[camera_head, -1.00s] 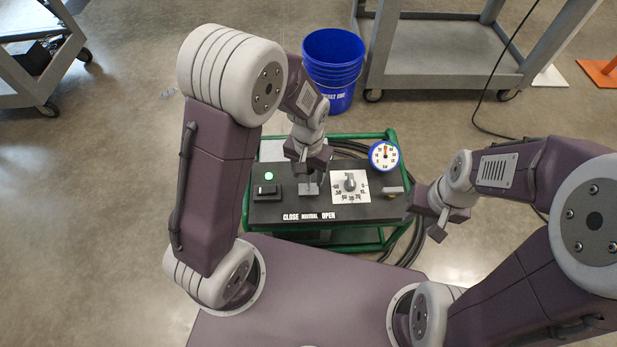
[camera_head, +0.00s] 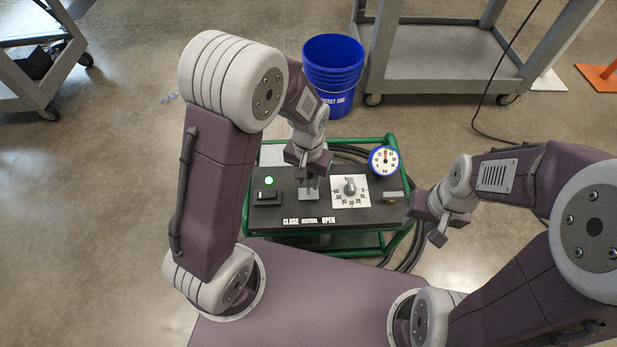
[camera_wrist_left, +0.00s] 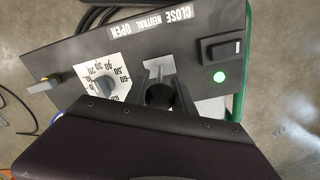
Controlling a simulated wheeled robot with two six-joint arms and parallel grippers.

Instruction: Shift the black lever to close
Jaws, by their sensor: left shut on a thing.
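The control console (camera_head: 270,213) has a CLOSE, NEUTRAL, OPEN label (camera_head: 309,221) on its front edge. The same label shows upside down in the left wrist view (camera_wrist_left: 178,18). My left gripper (camera_head: 308,186) is over the grey lever plate (camera_head: 309,196) behind the label. In the left wrist view, my left gripper (camera_wrist_left: 160,88) is shut on the dark round black lever (camera_wrist_left: 159,96).
A numbered dial with a grey knob (camera_head: 350,188) is right of the lever. A black switch (camera_head: 267,196) and lit green light (camera_head: 269,181) are left. A blue gauge (camera_head: 384,160) stands at the back right. A blue bucket (camera_head: 333,70) is behind the green cart frame (camera_head: 397,240).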

